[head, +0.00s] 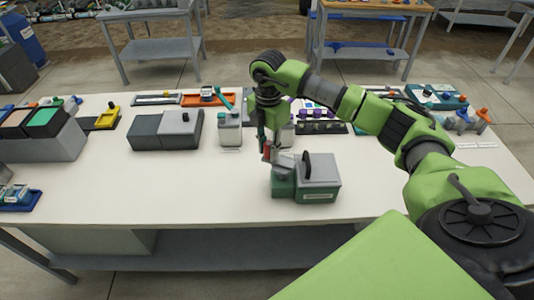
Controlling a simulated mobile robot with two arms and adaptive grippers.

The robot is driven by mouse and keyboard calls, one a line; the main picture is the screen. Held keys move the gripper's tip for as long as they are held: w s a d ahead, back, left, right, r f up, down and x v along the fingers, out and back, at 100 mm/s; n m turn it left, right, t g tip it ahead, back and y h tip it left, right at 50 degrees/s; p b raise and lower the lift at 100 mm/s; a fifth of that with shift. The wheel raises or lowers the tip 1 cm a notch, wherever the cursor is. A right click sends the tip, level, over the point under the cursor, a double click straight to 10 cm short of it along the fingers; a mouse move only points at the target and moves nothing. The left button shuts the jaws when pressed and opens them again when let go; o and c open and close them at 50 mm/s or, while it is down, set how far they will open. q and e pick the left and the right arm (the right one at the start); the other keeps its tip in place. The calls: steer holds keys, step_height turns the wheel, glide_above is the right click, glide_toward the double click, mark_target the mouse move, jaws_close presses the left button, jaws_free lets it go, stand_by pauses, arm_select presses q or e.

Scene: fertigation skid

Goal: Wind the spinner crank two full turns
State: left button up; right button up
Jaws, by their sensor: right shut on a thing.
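The spinner (318,184) is a green box with a grey top, near the front middle of the white table. A dark upright piece stands on its top. My right gripper (267,153) points down at the spinner's back left corner and is shut on the spinner crank, beside a small red part. The gripper and its wrist hide most of the crank, so its angle cannot be told. My left gripper is out of view.
A white jug (230,130) with a teal handle stands behind the gripper. Two grey boxes (166,130) stand to the left. An orange tray (208,99) lies at the back.

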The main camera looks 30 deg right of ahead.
steer(key=shift+w+d, duration=0.2)
steer(key=shift+w, duration=0.05)
steer(key=shift+w+d, duration=0.25)
steer(key=shift+d, duration=0.25)
steer(key=shift+c, duration=0.2)
steer(key=shift+w+d+r, duration=0.15)
steer(key=shift+d+r, duration=0.05)
steer(key=shift+d, duration=0.3)
steer(key=d, duration=0.2)
steer(key=shift+d+b, duration=0.4)
